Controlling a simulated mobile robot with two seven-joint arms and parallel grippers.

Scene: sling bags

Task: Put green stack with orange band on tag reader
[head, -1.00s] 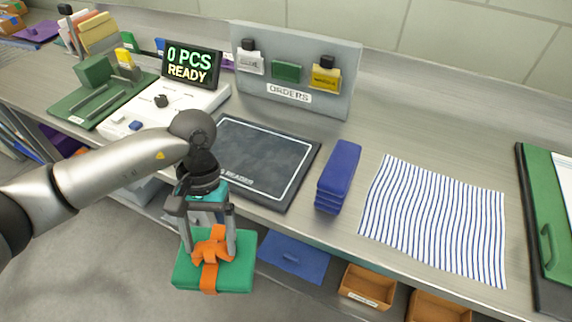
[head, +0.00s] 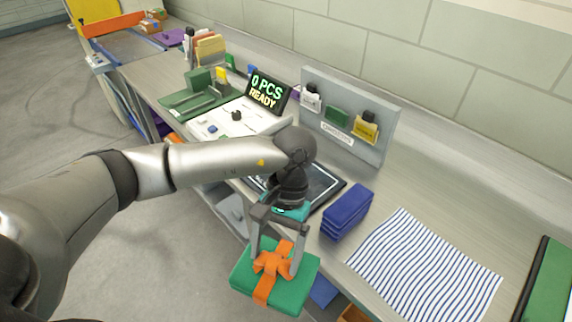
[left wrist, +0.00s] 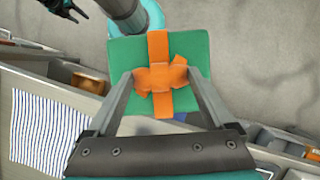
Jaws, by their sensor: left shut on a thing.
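The green stack with the orange band (head: 291,293) hangs below my left gripper (head: 272,258), in front of the bench edge. My left gripper is shut on the orange band's bow. The left wrist view also shows the green stack (left wrist: 191,52), with the left gripper's fingers (left wrist: 160,82) on either side of the orange bow. The tag reader (head: 325,185) is a dark pad with a light outline on the bench, behind my left gripper and partly hidden by it. My right gripper is not clearly seen in the head view; a dark gripper (left wrist: 68,8) shows at the top left of the left wrist view.
A blue folded stack (head: 347,210) sits just right of the tag reader. A striped cloth (head: 425,270) lies further right. The display reading "0 PCS READY" (head: 266,92) and the orders board (head: 350,115) stand behind. Open shelves are below the bench.

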